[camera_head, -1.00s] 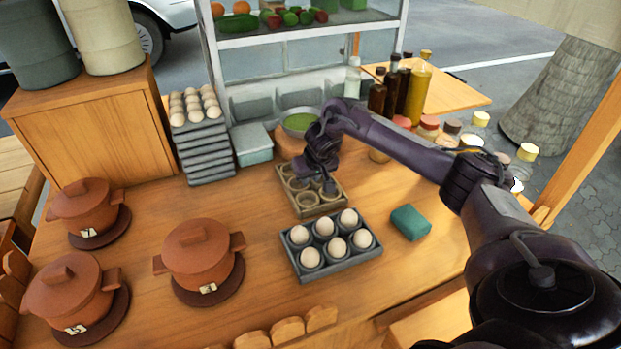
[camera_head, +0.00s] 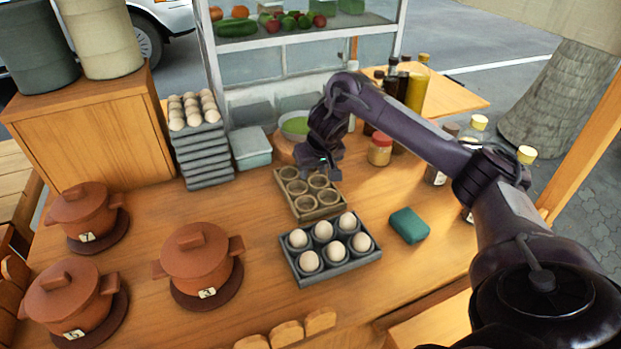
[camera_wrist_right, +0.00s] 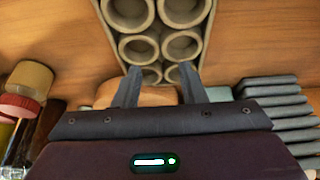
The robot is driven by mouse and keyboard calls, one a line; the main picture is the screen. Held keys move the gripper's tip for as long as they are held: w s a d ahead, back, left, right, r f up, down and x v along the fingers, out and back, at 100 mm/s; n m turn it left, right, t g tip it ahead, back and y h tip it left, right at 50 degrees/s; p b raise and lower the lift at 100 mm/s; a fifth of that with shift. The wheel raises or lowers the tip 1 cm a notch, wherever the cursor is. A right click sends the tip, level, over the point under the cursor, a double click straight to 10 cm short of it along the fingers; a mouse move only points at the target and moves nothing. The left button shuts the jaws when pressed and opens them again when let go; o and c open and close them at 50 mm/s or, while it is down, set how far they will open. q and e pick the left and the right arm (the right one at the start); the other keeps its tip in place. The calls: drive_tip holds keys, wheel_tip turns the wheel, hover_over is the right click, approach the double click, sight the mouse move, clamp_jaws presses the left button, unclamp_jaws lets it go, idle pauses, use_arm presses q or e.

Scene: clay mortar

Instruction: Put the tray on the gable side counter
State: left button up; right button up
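A tan tray (camera_head: 322,213) with several empty round cups lies on the wooden counter (camera_head: 140,285). It also shows at the top of the right wrist view (camera_wrist_right: 108,42). A grey tray (camera_head: 318,279) holding several pale eggs lies just in front of it. I cannot tell which tray is meant. My right gripper (camera_head: 320,172) is over the far end of the tan tray. In the right wrist view its two fingers (camera_wrist_right: 158,88) are spread apart with nothing held between them. My left gripper is out of view. I cannot tell which surface is the gable side counter.
A teal block (camera_head: 409,226) lies right of the egg tray. Lidded clay pots (camera_head: 195,253) stand at left. Stacked grey trays (camera_head: 203,158) topped with eggs, a bowl (camera_head: 295,125), a jar (camera_head: 380,150) and bottles stand behind. A wooden side shelf (camera_head: 455,92) is at back right.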

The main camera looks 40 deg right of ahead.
drive_tip(key=shift+p+v, duration=0.95)
drive_tip(key=shift+v, duration=1.35)
